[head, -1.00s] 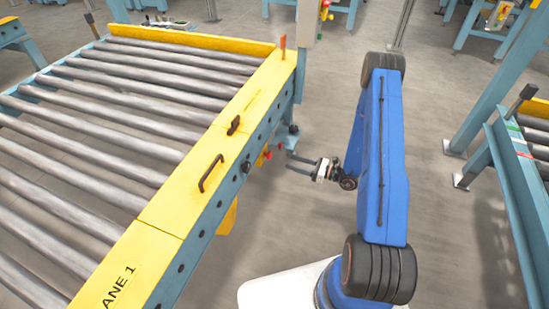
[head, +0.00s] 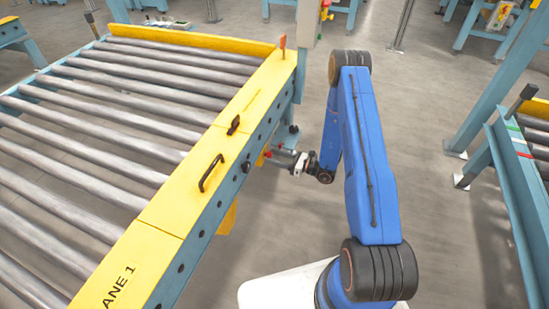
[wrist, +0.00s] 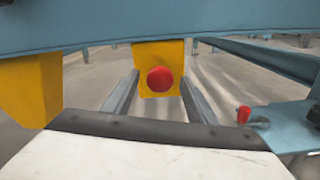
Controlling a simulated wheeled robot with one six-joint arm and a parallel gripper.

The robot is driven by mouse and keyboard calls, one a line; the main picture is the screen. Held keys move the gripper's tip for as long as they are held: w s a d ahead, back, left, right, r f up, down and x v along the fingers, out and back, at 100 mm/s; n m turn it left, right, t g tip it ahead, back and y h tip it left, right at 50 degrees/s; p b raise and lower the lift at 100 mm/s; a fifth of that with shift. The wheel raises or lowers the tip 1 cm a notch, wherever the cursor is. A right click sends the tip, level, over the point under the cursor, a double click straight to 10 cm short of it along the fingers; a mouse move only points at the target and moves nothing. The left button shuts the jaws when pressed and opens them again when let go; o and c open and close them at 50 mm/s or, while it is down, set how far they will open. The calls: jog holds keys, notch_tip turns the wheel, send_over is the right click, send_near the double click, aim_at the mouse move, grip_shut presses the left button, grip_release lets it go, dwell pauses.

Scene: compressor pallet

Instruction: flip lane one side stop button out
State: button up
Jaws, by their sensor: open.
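The lane one side stop button is a round red button (wrist: 160,79) on a yellow box (wrist: 145,54), which hangs under the blue side rail (wrist: 200,18) in the wrist view. In the head view, the spot under the rail is small and partly covered by my gripper (head: 275,154). My gripper is open, with one grey finger to the left and one to the right of the button in the wrist view. I see no contact with the button, and the depth between the fingertips and it is hard to tell.
A yellow plate (wrist: 30,88) hangs left of my gripper. A small red knob (wrist: 243,115) sits by a blue bracket (wrist: 285,125) on the right. The roller conveyor (head: 100,130) lies left; open floor (head: 440,230) lies right of my arm.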

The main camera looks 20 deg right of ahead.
grip_shut()
jog(key=shift+s+d, duration=0.25)
jog(key=shift+d, duration=0.2)
jog(key=shift+s, duration=0.1)
grip_release()
jog(key=shift+d, duration=0.15)
jog(key=v, duration=1.7)
jog(key=shift+s, duration=0.15)
